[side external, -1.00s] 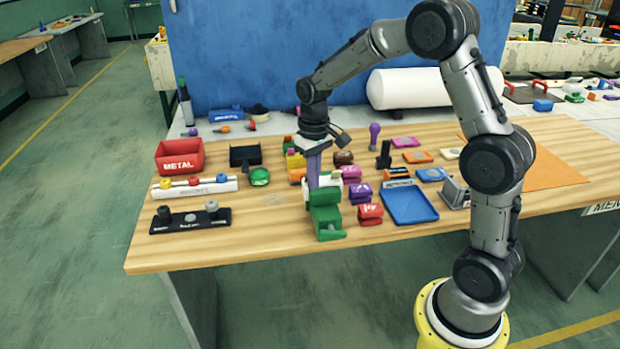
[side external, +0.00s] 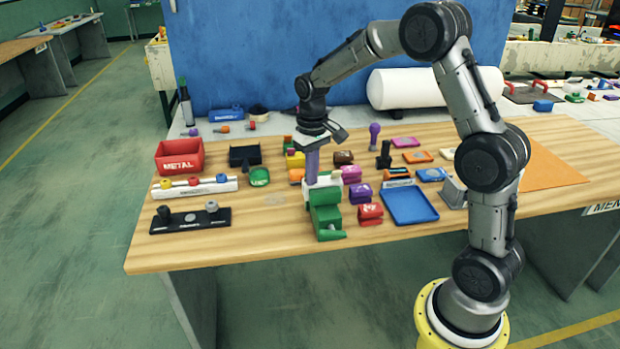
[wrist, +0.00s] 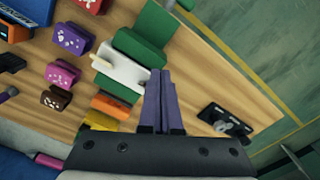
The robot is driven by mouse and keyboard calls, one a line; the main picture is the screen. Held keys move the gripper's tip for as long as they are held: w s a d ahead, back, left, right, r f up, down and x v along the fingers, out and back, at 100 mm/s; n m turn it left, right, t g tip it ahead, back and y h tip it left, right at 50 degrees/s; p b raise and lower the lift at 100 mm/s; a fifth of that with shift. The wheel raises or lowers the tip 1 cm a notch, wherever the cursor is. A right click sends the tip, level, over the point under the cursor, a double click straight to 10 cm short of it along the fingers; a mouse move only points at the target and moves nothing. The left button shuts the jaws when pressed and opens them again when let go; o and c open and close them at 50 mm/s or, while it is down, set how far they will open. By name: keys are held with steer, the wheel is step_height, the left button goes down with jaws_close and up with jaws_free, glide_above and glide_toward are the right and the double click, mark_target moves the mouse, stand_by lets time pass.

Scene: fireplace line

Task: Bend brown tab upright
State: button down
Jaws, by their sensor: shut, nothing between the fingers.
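A small dark brown piece (side external: 343,157) with pale markings sits on the wooden table among the coloured pieces, and it also shows in the wrist view (wrist: 55,100). I cannot tell how far its tab is bent. My gripper (side external: 312,178) points down, to the left of the brown piece and just behind the white part of a green and white block (side external: 326,214). Its purple fingers (wrist: 160,72) are together, with nothing held between them. In the wrist view the fingertips are beside the white piece (wrist: 120,68); I cannot tell whether they touch it.
Orange (wrist: 108,105) and yellow pieces stand close to the fingers. Purple (side external: 360,193), pink and red (side external: 370,214) pieces stand to the right, with a blue tray (side external: 410,205) beyond. A black fixture (side external: 190,220) is at left. The front table strip is clear.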

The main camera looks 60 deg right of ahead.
steer(key=shift+w+d, duration=0.3)
steer(key=shift+d, duration=0.1)
steer(key=shift+w+d+f, duration=0.1)
steer(key=shift+w+d, duration=0.15)
steer(key=shift+w, duration=0.05)
steer(key=shift+w+d, duration=0.25)
stand_by(0.9)
steer(key=shift+s+a, duration=0.2)
steer(key=shift+s+a, duration=0.25)
step_height(320, 180, up, 7)
stand_by(0.8)
stand_by(0.3)
